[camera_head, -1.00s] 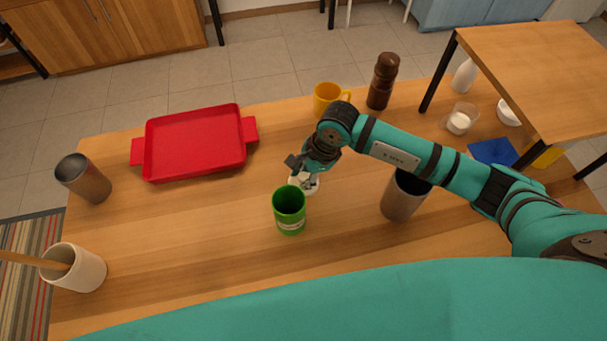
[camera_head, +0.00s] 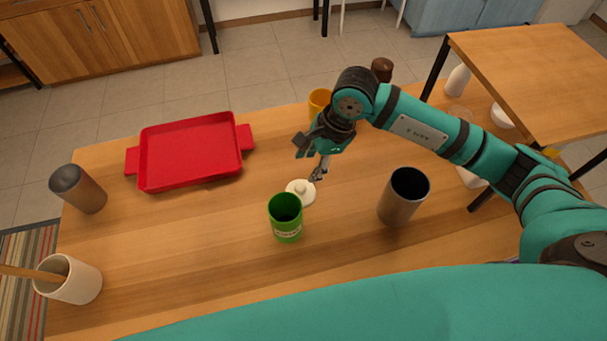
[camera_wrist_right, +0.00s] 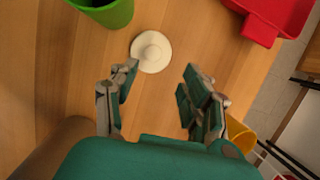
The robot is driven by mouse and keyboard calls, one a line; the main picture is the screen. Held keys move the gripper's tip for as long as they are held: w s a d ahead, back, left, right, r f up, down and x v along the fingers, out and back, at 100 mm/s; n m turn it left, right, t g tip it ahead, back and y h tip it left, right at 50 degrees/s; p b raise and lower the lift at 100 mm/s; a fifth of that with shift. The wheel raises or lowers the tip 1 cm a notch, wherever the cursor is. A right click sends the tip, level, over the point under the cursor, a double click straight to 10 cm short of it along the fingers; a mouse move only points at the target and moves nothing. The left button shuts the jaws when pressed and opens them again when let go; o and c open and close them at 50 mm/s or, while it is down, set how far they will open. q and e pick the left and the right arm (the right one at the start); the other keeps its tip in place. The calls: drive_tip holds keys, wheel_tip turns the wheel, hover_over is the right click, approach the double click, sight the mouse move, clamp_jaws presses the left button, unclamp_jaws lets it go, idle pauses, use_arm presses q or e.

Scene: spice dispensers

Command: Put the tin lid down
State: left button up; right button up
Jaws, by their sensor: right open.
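The tin lid (camera_head: 301,191) is a round cream disc with a knob, lying flat on the wooden table just behind the green tin (camera_head: 286,217). The tin stands upright with its top uncovered. In the right wrist view the lid (camera_wrist_right: 151,51) lies beyond my fingertips, with the green tin (camera_wrist_right: 105,8) at the upper left. My right gripper (camera_head: 318,170) is above the table behind and slightly right of the lid. In the wrist view its fingers (camera_wrist_right: 158,88) are apart with nothing between them. My left gripper is not in view.
A red tray (camera_head: 190,153) lies at the back left. A grey metal cup (camera_head: 402,197) stands right of the tin. A yellow mug (camera_head: 319,101) and a brown grinder (camera_head: 381,70) are at the back, partly behind my arm. Table between tray and tin is clear.

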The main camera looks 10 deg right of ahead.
drive_tip(key=shift+v, duration=1.65)
